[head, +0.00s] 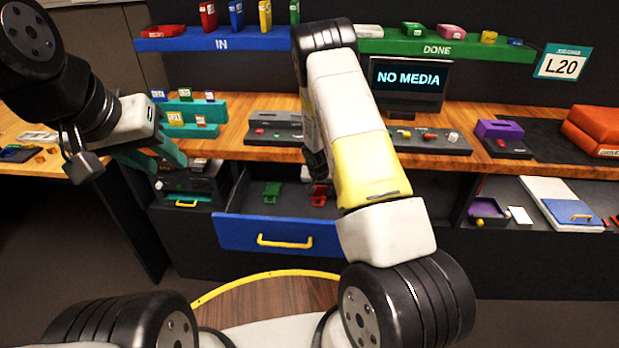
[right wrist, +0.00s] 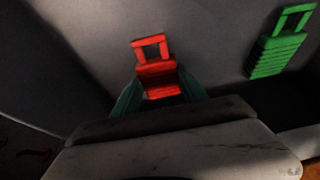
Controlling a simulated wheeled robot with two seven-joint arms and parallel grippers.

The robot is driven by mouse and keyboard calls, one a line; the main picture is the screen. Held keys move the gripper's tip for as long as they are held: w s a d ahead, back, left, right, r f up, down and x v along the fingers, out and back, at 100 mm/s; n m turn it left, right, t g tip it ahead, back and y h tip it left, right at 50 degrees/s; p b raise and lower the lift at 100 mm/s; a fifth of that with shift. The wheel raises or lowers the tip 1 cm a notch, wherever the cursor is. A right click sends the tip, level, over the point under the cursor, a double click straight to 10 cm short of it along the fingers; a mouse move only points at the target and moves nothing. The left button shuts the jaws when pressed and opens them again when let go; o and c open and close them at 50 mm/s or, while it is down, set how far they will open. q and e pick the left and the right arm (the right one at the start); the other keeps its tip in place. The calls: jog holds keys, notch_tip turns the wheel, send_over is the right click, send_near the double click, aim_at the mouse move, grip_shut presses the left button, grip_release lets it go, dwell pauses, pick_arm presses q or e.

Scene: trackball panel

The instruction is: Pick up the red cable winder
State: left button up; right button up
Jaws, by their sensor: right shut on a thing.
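The red cable winder (head: 319,195) is in the open blue-fronted drawer (head: 232,233). In the right wrist view the red cable winder (right wrist: 152,50) has its ribbed body between the two teal fingers of my right gripper (right wrist: 160,82), with its square loop sticking out beyond them. My right gripper is shut on it. In the head view my right arm hides most of that gripper. My left gripper (head: 155,153) is at the left, beside the teal rack, its teal fingers apart and empty.
A green winder (head: 272,191) lies in the same drawer, left of the red one, and shows at the upper right of the wrist view (right wrist: 279,48). The drawer walls surround both. The wooden desk (head: 240,108) overhangs behind, with control panels and a monitor (head: 408,80).

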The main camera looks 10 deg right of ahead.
jog(key=shift+c, duration=0.4)
jog(key=shift+s+a+r, duration=0.1)
jog(key=shift+s+r, duration=0.2)
jog(key=s+a+r, duration=0.2)
jog(key=s+r, duration=0.1)
jog(key=s, duration=0.3)
jog(key=s+a+r, duration=0.1)
jog(key=s+r, duration=0.3)
jog(key=s, duration=0.3)
jog(key=shift+a+r, duration=0.2)
jog(key=shift+a, duration=0.15)
jog(key=shift+r, duration=0.1)
